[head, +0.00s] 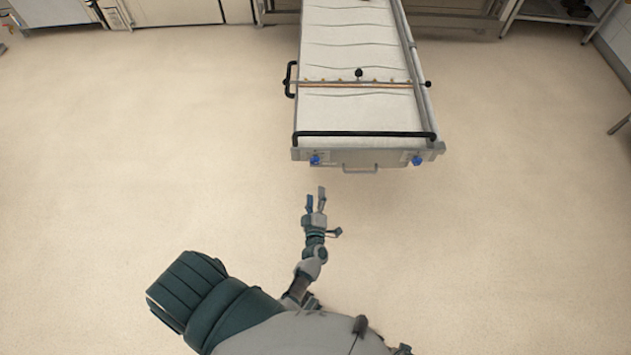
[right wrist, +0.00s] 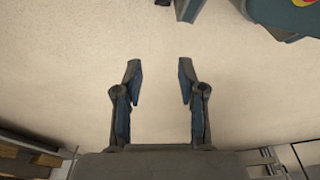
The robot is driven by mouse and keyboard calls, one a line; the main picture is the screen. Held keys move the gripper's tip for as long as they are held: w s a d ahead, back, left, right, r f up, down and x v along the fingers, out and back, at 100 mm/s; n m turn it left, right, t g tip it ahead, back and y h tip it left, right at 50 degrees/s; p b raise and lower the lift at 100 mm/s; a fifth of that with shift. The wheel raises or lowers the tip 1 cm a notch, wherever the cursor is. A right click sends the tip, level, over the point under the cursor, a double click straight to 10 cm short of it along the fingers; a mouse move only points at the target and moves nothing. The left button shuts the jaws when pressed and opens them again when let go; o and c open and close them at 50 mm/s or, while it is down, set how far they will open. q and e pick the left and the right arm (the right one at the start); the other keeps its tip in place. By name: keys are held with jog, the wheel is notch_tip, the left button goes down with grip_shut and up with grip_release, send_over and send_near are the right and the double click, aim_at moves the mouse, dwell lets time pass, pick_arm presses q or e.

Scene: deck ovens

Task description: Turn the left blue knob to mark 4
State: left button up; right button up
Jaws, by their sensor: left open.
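The left blue knob (head: 315,160) sits on the near end face of the long white-topped loader (head: 345,156). A second blue knob (head: 417,160) is at the right of the same face. The marks around the knobs are too small to read. My left gripper (head: 315,196) is open and empty, its two fingers pointing up the picture toward the left knob, with a gap between them and it. My right gripper (right wrist: 158,80) shows in the right wrist view, open with nothing between its fingers, over bare floor. I cannot make it out in the head view.
A low metal handle (head: 360,168) is between the two knobs. A black bar (head: 365,134) crosses the loader's near end above them. The cream floor (head: 130,140) is clear on both sides. A metal rack (head: 560,12) stands at the back right.

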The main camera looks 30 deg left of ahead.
pick_arm(q)
jog(key=s+d+m, duration=0.2)
jog(key=s+m, duration=0.1)
jog(key=m, duration=0.4)
jog(key=m+b, duration=0.3)
send_near(315, 162)
jog(key=x, duration=0.8)
jog(key=shift+w+a+f, duration=0.15)
jog(key=shift+w+f, duration=0.05)
jog(key=shift+w, duration=0.05)
jog(key=shift+w+a, duration=0.4)
jog(key=shift+w, duration=0.15)
pick_arm(e)
notch_tip(315, 162, up, 8)
jog(key=w, duration=0.2)
jog(key=shift+w+a+r, duration=0.2)
jog(key=shift+w+a, duration=0.05)
jog(key=shift+w, duration=0.05)
pick_arm(q)
jog(key=shift+r, duration=0.1)
jog(key=c, duration=1.1)
jog(key=shift+c, duration=0.2)
jog(key=shift+r+n, duration=0.1)
jog(key=shift+n, duration=0.3)
pick_arm(e)
jog(key=shift+s+f, duration=0.1)
jog(key=shift+f, duration=0.7)
